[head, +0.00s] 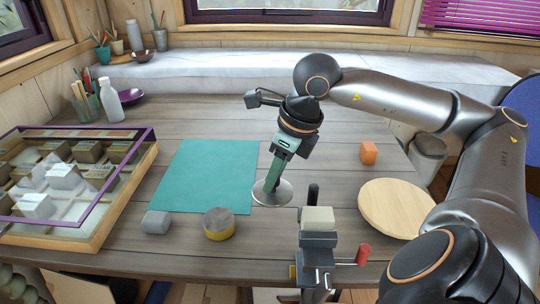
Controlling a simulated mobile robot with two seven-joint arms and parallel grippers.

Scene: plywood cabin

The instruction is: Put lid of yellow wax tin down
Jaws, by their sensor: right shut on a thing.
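My right gripper (271,186) points down over the middle of the table, beside the right edge of the teal mat. It is shut on a thin, round, silvery disc (284,196), which looks like the lid. The disc is level or nearly so, close to the wood; I cannot tell whether it touches. The fingers hide part of it. The yellow wax tin (219,232), a short yellow cylinder with a grey top, stands to the left and nearer, at the mat's front edge. My left gripper is not in view.
A grey block (157,222) lies left of the tin. A vise-like device (317,240) with a red knob stands at the front edge. A round wooden board (396,208) and orange block (368,153) are right. A glass-topped case (75,190) fills the left. The teal mat (208,170) is bare.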

